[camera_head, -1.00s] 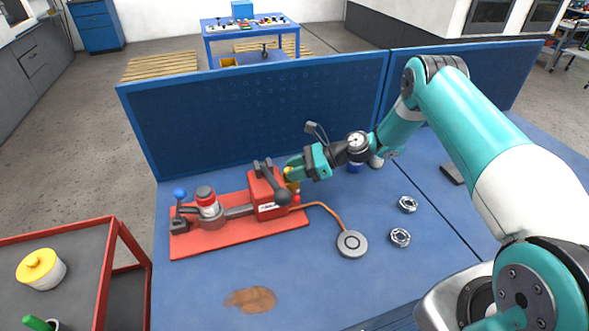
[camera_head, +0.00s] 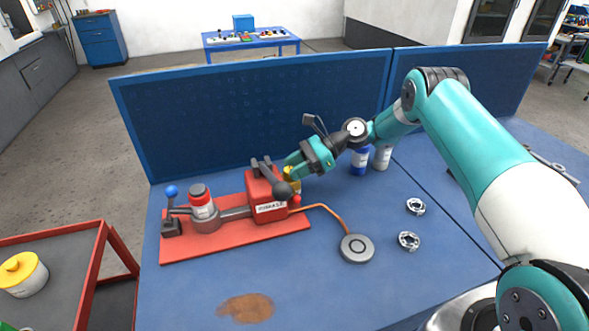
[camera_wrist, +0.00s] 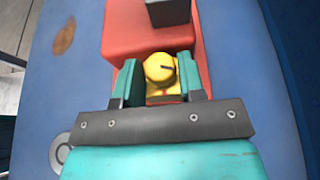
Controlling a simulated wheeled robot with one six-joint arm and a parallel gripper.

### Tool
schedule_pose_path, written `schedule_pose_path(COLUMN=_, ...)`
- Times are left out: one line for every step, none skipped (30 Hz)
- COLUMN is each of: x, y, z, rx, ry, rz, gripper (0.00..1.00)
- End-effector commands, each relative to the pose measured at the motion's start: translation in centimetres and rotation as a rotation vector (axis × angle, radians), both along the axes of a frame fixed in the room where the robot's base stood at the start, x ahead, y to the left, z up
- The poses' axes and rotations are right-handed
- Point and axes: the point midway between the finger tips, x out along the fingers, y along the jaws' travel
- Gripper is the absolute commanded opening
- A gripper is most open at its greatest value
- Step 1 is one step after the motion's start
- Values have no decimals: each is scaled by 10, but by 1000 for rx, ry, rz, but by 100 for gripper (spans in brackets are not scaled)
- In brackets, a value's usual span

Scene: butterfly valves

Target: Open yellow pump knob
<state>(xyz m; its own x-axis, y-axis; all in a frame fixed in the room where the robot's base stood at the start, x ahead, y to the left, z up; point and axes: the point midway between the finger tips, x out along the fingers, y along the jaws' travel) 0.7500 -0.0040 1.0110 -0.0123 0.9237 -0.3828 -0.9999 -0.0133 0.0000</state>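The yellow pump knob (camera_wrist: 160,68) is round with a dark slot and sits at the end of the red pump body. In the head view the yellow knob (camera_head: 291,174) is partly hidden by my gripper. My gripper (camera_head: 289,168) reaches it from the right and back. The red pump (camera_head: 262,197) stands on a red base plate (camera_head: 236,236), with a dark lever on top.
A blue-knobbed lever (camera_head: 171,192) and a red-and-white cylinder (camera_head: 202,207) stand left on the plate. An orange hose leads to a grey disc (camera_head: 357,248). Two metal nuts (camera_head: 409,240) lie right. A blue can (camera_head: 360,162) and a white can (camera_head: 382,157) stand behind. A blue panel (camera_head: 240,120) closes the back.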

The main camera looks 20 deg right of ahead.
Motion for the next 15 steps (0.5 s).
schedule_pose_path(x=0, y=0, z=1, rx=0, ry=-1, rz=-1, gripper=49)
schedule_pose_path(x=0, y=0, z=1, rx=0, ry=-1, rz=-1, gripper=56)
schedule_pose_path(x=0, y=0, z=0, rx=0, ry=0, rz=-1, gripper=58)
schedule_pose_path(x=0, y=0, z=0, rx=0, ry=0, rz=-1, gripper=58)
schedule_pose_path(x=0, y=0, z=0, rx=0, ry=0, rz=-1, gripper=58)
schedule_pose_path(x=0, y=0, z=0, rx=0, ry=0, rz=-1, gripper=58)
schedule_pose_path(x=0, y=0, z=0, rx=0, ry=0, rz=-1, gripper=58)
schedule_pose_path(x=0, y=0, z=0, rx=0, ry=0, rz=-1, gripper=58)
schedule_pose_path(x=0, y=0, z=0, rx=0, ry=0, rz=-1, gripper=58)
schedule_pose_path(x=0, y=0, z=0, rx=0, ry=0, rz=-1, gripper=58)
schedule_pose_path(x=0, y=0, z=1, rx=0, ry=0, rz=-1, gripper=58)
schedule_pose_path(x=0, y=0, z=3, rx=0, ry=-1, rz=-1, gripper=58)
schedule_pose_path(x=0, y=0, z=5, rx=0, ry=-1, rz=-1, gripper=58)
schedule_pose_path(x=1, y=0, z=7, rx=-1, ry=-3, rz=-1, gripper=58)
schedule_pose_path(x=1, y=-1, z=12, rx=-1, ry=-3, rz=-1, gripper=58)
